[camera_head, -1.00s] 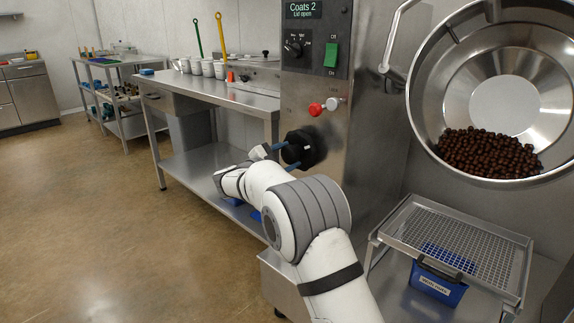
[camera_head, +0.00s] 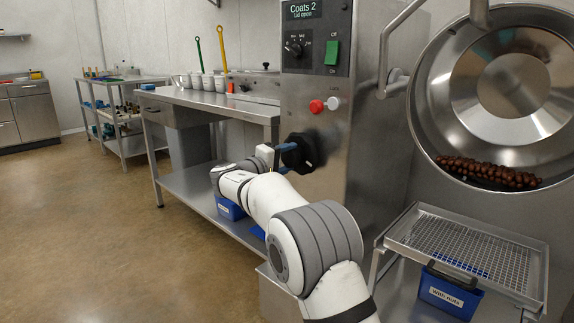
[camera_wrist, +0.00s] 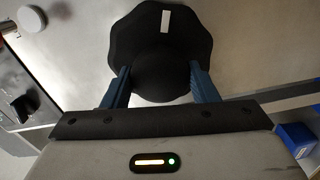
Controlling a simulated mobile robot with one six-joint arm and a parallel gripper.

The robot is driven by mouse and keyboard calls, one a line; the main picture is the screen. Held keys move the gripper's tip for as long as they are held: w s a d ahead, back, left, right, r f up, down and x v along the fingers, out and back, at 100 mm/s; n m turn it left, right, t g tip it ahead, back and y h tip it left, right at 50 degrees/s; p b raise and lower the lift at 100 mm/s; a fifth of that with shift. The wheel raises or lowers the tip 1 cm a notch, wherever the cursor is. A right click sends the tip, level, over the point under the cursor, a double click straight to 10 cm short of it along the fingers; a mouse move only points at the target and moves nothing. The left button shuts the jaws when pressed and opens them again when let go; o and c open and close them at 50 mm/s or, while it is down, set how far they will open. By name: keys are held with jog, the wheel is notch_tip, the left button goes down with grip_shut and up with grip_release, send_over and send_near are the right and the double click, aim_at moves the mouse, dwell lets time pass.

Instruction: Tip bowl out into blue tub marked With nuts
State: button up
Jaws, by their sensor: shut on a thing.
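The steel bowl (camera_head: 432,128) is at the right of the head view, its mouth facing me and tipped downward. Brown round pieces (camera_head: 488,172) lie bunched along its lower lip. The blue tub (camera_head: 449,294) with a "With nuts" label stands below, under a mesh tray (camera_head: 470,255). My gripper (camera_head: 284,158) is at the machine's black knob (camera_head: 303,152), left of the bowl. In the wrist view its blue fingers (camera_wrist: 160,85) are shut on the black knob (camera_wrist: 160,45), one on each side. A white mark shows on the knob.
The machine panel (camera_head: 318,60) reads "Coats 2, Lid open", with a green switch and red and white buttons. A steel bench (camera_head: 212,102) with white cups stands behind, blue tubs (camera_head: 230,208) on its lower shelf. The floor at left is clear.

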jog(key=m, duration=0.5)
jog(key=shift+d+m, duration=0.15)
jog(key=shift+m, duration=0.15)
jog(key=m, duration=0.4)
jog(key=shift+m, duration=0.3)
jog(key=o, duration=1)
jog(key=shift+c, duration=0.2)
